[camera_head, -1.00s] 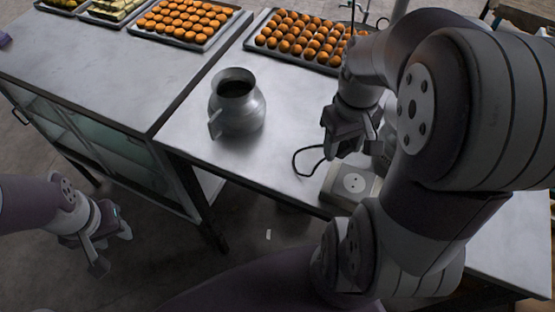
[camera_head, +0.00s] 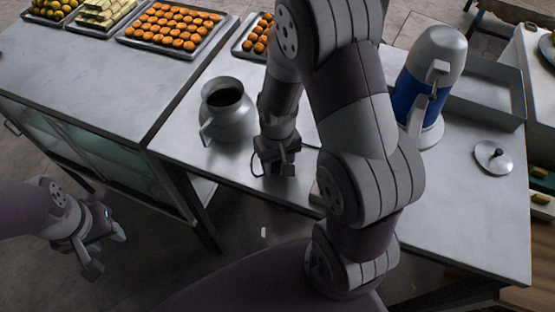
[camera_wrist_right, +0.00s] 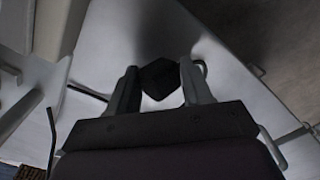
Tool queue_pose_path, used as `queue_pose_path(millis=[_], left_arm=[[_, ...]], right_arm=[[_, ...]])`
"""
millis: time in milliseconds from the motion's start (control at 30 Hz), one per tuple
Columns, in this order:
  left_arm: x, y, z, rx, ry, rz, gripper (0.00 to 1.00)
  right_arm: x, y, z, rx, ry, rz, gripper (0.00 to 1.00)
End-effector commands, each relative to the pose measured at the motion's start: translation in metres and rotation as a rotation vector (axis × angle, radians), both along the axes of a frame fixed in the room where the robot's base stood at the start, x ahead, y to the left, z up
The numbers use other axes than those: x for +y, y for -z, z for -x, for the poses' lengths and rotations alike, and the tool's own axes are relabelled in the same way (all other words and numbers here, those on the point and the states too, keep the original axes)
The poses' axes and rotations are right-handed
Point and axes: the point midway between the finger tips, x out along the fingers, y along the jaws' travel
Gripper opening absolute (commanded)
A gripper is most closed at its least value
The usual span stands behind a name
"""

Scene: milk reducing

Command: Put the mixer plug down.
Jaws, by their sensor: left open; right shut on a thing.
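My right gripper (camera_head: 277,167) is low over the light metal table (camera_head: 470,230), to the right of the metal pot. In the right wrist view the gripper (camera_wrist_right: 158,88) is shut on the dark mixer plug (camera_wrist_right: 160,76), which sits between its two fingers. I cannot tell whether the plug touches the tabletop. A black cable (camera_head: 254,166) loops beside the gripper. The blue and silver mixer (camera_head: 412,88) stands at the right, partly behind my right arm. The socket box is mostly hidden by that arm. My left gripper (camera_head: 105,250) is open and empty, off the table's front.
The metal pot (camera_head: 229,122) stands close to the left of my right gripper. Trays of round orange pastries (camera_head: 172,27) lie at the back. A metal lid (camera_head: 493,157) and a grey rectangular pan (camera_head: 490,98) are at the right. The table's front edge is near.

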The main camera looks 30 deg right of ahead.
Motion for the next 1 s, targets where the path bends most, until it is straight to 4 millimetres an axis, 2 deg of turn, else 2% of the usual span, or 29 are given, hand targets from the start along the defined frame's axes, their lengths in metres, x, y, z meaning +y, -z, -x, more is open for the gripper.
queue_pose_path(millis=[467, 500, 567, 833, 967, 1000], left_arm=[[0.0, 0.008, 0.0, 0.0, 0.0, 0.0, 0.43], [0.0, 0.007, 0.0, 0.0, 0.0, 0.0, 0.43], [0.0, 0.007, 0.0, 0.0, 0.0, 0.0, 0.43], [0.0, 0.006, 0.0, 0.0, 0.0, 0.0, 0.43], [0.0, -0.004, 0.0, 0.0, 0.0, 0.0, 0.43], [0.0, 0.001, 0.0, -0.001, 0.0, 0.0, 0.43]], right_arm=[[0.0, 0.012, 0.0, -0.001, 0.0, 0.0, 0.01], [0.0, 0.012, 0.0, -0.001, 0.0, 0.0, 0.56], [0.0, 0.012, 0.0, -0.001, 0.0, 0.0, 0.76], [0.0, 0.01, 0.0, 0.0, 0.0, 0.0, 0.76], [0.0, -0.005, 0.0, 0.001, 0.0, 0.0, 0.76], [0.0, -0.007, -0.001, -0.004, 0.0, 0.0, 0.76]])
